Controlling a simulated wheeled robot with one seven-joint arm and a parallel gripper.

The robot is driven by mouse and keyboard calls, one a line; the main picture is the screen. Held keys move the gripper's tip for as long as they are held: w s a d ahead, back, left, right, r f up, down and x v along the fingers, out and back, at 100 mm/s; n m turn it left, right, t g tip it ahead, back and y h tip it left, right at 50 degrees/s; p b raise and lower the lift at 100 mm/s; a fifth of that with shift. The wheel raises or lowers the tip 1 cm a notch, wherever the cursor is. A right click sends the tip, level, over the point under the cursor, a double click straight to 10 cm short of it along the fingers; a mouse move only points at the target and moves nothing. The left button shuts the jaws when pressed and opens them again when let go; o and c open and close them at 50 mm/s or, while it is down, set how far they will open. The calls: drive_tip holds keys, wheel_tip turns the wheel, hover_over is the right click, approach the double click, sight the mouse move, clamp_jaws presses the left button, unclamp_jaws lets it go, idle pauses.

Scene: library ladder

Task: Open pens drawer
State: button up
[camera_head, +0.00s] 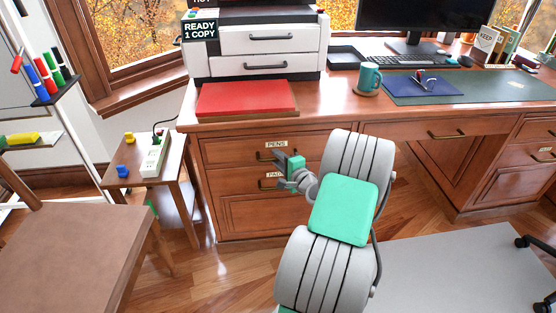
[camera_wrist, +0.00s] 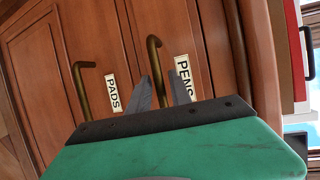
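The wooden pens drawer (camera_head: 232,150) is the top drawer of the desk's left pedestal and looks shut. It bears a PENS label (camera_head: 276,144) and a dark brass bar handle (camera_head: 262,157). In the wrist view, the pens handle (camera_wrist: 152,52) runs down between the two grey fingers. My gripper (camera_head: 278,168) is in front of the drawer; its fingers (camera_wrist: 159,82) are open and spread to either side of the handle. I cannot tell whether they touch it. The handle's lower end is partly hidden by the gripper.
The pads drawer (camera_head: 232,181) with its own handle (camera_wrist: 82,88) lies just below. A red tray (camera_head: 245,98) and printer (camera_head: 255,45) stand on the desk above. A side table (camera_head: 145,175) and chair (camera_head: 75,235) are left. Floor in front shows some free room.

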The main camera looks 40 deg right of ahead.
clamp_jaws()
idle(1.1)
